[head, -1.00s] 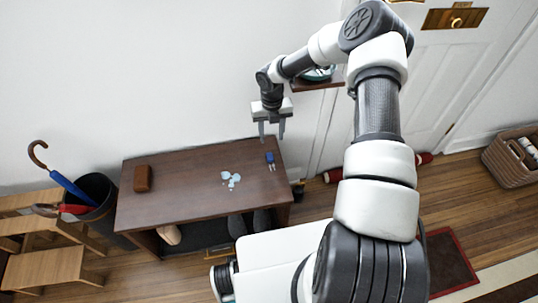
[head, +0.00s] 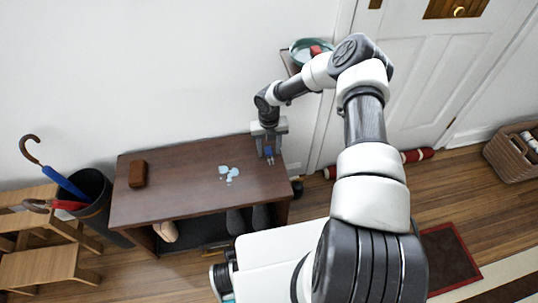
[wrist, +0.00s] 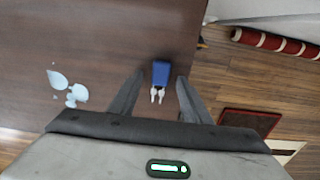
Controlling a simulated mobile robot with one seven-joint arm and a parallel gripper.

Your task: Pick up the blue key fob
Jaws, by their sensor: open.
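The blue key fob (wrist: 161,73) lies on the dark wooden bench top near its right edge, with small silver keys (wrist: 157,94) attached and pointing toward my gripper in the wrist view. In the head view the fob (head: 268,151) shows partly between the fingers. My gripper (wrist: 155,82) is open and empty, its fingers to the left and right of the fob and keys, with gaps on both sides. The gripper (head: 268,151) is low over the right end of the bench in the head view. I cannot tell its exact height above the top.
An umbrella stand (head: 97,205) is at the left. A wall shelf with a teal bowl (head: 302,50) is behind the arm. Red rolled draught stopper (wrist: 275,42) lies by the door.

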